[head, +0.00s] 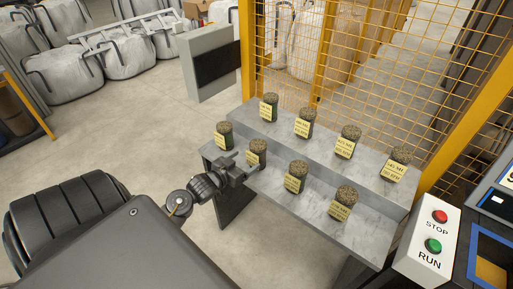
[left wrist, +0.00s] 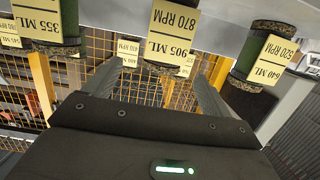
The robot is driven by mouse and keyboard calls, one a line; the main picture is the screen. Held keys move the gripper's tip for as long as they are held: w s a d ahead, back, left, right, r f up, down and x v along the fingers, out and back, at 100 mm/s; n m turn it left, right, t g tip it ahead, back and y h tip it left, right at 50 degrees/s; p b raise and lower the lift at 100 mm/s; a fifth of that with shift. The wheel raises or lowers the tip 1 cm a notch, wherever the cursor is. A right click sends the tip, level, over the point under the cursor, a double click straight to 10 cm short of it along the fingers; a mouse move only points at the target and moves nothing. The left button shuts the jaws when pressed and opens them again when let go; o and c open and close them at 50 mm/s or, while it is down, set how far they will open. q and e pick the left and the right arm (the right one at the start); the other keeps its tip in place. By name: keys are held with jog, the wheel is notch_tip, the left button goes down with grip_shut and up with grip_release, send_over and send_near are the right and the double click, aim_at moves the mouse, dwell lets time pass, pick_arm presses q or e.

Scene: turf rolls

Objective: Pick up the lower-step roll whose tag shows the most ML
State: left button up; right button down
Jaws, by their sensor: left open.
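Short dark green rolls with grainy tops and yellow tags stand on a grey two-step stand. My left gripper (head: 236,167) is open in front of the second lower-step roll from the left (head: 257,147). In the left wrist view, which is upside down, that roll (left wrist: 164,69) shows between the open fingers (left wrist: 160,85), with no visible contact; its tag reads 905 ML, 870 RPM. A neighbour roll (left wrist: 271,42) reads 640 ML, 520 RPM; another (left wrist: 71,18) reads 355 ML. The right-most lower-step roll (head: 346,195) has a tag too small to read. My right gripper is out of view.
Several rolls, such as this one (head: 304,116), stand on the upper step, behind the lower row. A yellow-framed mesh fence (head: 300,60) rises behind the stand (head: 300,225). A STOP/RUN button box (head: 427,240) is at right. Open floor lies left of the stand.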

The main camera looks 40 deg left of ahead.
aim_at(252, 150)
pick_arm(q)
jog(key=shift+w+a+r+t, duration=0.25)
jog(key=shift+a+r+t, duration=0.05)
jog(key=shift+a+r, duration=0.2)
jog(key=shift+w, duration=0.15)
jog(key=w, duration=0.3)
jog(key=w+p, duration=0.1)
jog(key=w, duration=0.1)
jog(key=shift+w+f, duration=0.15)
jog(key=shift+f, duration=0.25)
jog(key=shift+w+r, duration=0.1)
jog(key=shift+w, duration=0.2)
jog(key=w, duration=0.1)
jog(key=w+p, duration=0.1)
jog(key=w, duration=0.1)
jog(key=shift+w+f, duration=0.3)
jog(key=shift+f, duration=0.05)
jog(key=shift+w+f, duration=0.2)
jog(key=shift+w, duration=0.3)
jog(key=shift+s, duration=0.1)
